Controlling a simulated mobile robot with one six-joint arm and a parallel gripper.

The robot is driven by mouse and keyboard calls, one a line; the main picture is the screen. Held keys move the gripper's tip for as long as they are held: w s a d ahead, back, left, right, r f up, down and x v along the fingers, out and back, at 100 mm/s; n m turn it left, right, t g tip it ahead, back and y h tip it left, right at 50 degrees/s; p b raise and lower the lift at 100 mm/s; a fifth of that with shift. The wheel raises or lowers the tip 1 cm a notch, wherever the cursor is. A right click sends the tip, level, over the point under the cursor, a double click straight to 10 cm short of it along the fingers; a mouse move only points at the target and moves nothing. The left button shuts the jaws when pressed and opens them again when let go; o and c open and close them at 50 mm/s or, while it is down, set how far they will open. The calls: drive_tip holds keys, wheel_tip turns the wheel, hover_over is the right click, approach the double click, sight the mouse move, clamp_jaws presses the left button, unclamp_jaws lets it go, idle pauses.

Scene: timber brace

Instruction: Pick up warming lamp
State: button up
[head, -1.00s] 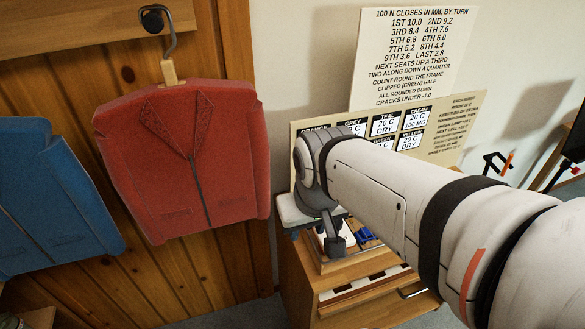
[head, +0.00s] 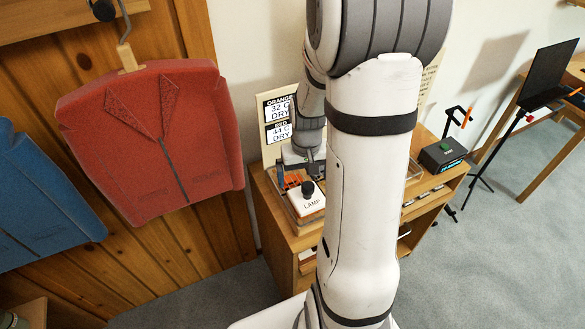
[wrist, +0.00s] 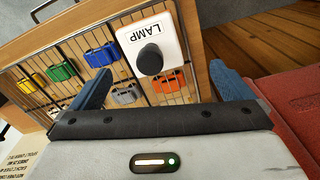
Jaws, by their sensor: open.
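The warming lamp is a white block (head: 311,205) marked LAMP with a black round knob on top. In the head view it sits at the front left of the wooden cabinet's top. In the wrist view the lamp (wrist: 139,36) is upper middle, its black knob (wrist: 150,60) pointing toward me. My gripper (wrist: 160,70) is open and empty, with its two blue-grey fingers apart to the left and right of the knob's line. In the head view my gripper (head: 302,158) is just behind and above the lamp, partly hidden by my arm. I see no contact with the lamp.
In the wrist view a wire rack with blue (wrist: 101,54), green (wrist: 63,72), yellow (wrist: 26,87) and orange (wrist: 167,83) clips lies in a wooden frame (wrist: 75,18). A red jacket (head: 155,140) hangs left of the cabinet (head: 290,237). A black box (head: 443,155) stands at right.

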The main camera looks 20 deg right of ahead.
sight(307, 193)
drive_tip(key=shift+w+d+f, duration=0.15)
drive_tip(key=shift+d+f, duration=0.45)
drive_tip(key=shift+f, duration=0.7)
drive_tip(key=shift+w+d+f+p, duration=0.15)
drive_tip(key=shift+f+p, duration=0.25)
drive_tip(key=shift+f, duration=1.4)
drive_tip(key=shift+w+d+f+p, duration=0.1)
drive_tip(key=shift+f+p, duration=0.25)
drive_tip(key=shift+f, duration=1.45)
drive_tip(key=c, duration=1)
drive_tip(key=shift+o, duration=0.2)
drive_tip(key=shift+r, duration=0.1)
